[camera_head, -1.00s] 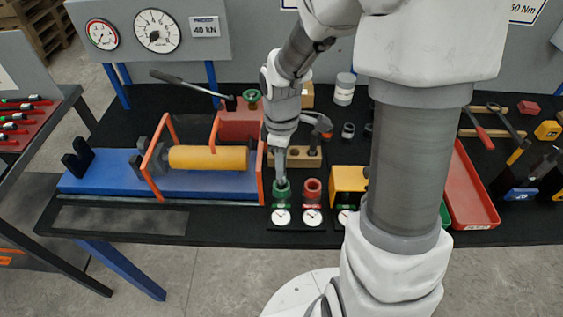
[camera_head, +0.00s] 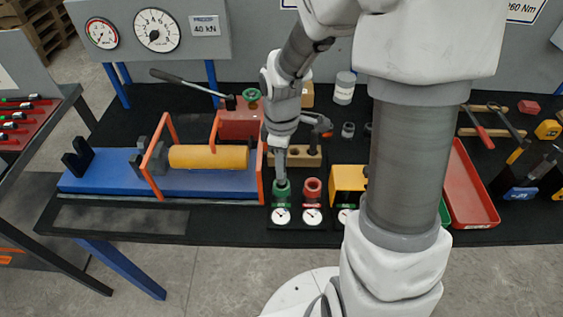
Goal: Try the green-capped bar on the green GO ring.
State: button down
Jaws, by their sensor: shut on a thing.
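The green GO ring (camera_head: 281,190) stands on a dark base near the table's front edge, with a white dial in front of it. My gripper (camera_head: 281,174) points down directly over the green ring, its tip at or just above the ring's top. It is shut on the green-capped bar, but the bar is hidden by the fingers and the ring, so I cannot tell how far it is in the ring.
A red ring (camera_head: 312,189) with its own dial stands close on the right, and a yellow block (camera_head: 347,180) is beyond it. The blue press bed (camera_head: 110,178) with orange frames and yellow cylinder (camera_head: 208,157) lies on the left. A wooden block (camera_head: 306,158) is behind.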

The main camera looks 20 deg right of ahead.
jog(key=shift+f+b, duration=1.3)
jog(key=shift+f, duration=0.55)
jog(key=c, duration=0.6)
grip_release()
notch_tip(320, 180, up, 17)
jog(key=shift+r+p, duration=0.2)
jog(key=shift+p, duration=0.75)
jog(key=shift+s+r+m+t, duration=0.95)
jog(key=shift+s+m, duration=1.1)
jog(key=shift+s, duration=0.25)
jog(key=shift+s+r+m+t, duration=0.9)
jog(key=shift+s+m, duration=1.1)
jog(key=shift+s, duration=0.35)
jog(key=shift+s+r+m+t, duration=0.95)
jog(key=shift+s+m, duration=1.1)
jog(key=shift+s, duration=0.25)
